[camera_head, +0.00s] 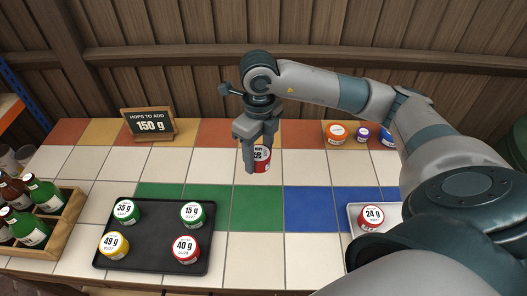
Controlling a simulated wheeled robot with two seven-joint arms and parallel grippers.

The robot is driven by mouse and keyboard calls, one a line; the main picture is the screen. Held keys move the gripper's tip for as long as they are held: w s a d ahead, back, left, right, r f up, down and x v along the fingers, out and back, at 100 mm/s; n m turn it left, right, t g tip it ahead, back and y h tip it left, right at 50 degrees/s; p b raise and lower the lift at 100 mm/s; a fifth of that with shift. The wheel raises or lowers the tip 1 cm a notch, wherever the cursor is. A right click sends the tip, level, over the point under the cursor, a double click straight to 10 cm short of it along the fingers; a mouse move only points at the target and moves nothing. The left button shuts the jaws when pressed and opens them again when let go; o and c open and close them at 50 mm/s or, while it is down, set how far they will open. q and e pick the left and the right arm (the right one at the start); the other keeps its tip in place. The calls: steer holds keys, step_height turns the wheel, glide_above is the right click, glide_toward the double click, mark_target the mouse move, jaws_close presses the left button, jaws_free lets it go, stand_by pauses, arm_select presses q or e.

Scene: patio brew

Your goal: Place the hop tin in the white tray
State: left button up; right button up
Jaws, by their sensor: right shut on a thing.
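A red tin with a white lid label (263,160) is between the fingers of my right gripper (256,157), which is shut on it over the tiled counter. The gripper hides part of the tin, so I cannot read its whole label. The white tray (354,234) is at the right, partly hidden by my right arm. A red tin marked 24 g (371,217) sits in it. My left gripper is not in view.
A black tray (150,234) holds green 35 g, green 15 g, yellow 49 g and red 40 g tins. A sign (149,124) reads "Hops to add 150 g". A wooden bottle crate (65,222) stands left. Small jars (337,133) stand at back right. Green and blue tiles between the trays are clear.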

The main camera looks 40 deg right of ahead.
steer(key=n, duration=0.1)
steer(key=a+n, duration=0.1)
steer(key=n, duration=0.2)
steer(key=shift+s+a+r+n, duration=0.1)
steer(key=shift+a+r+n, duration=0.15)
steer(key=shift+n, duration=0.05)
steer(key=n, duration=0.2)
steer(key=a+n, duration=0.1)
steer(key=n, duration=0.1)
steer(key=shift+s+a+r, duration=0.1)
steer(key=shift+a+r, duration=0.05)
steer(key=shift+r, duration=0.05)
steer(key=s+a+r+n, duration=0.1)
steer(key=a+n, duration=0.2)
steer(key=n, duration=0.9)
steer(key=a+r+n, duration=0.1)
steer(key=a+n, duration=0.2)
steer(key=n, duration=0.9)
steer(key=shift+s+a+r, duration=0.15)
steer(key=shift+s+r, duration=0.05)
steer(key=shift+s, duration=0.2)
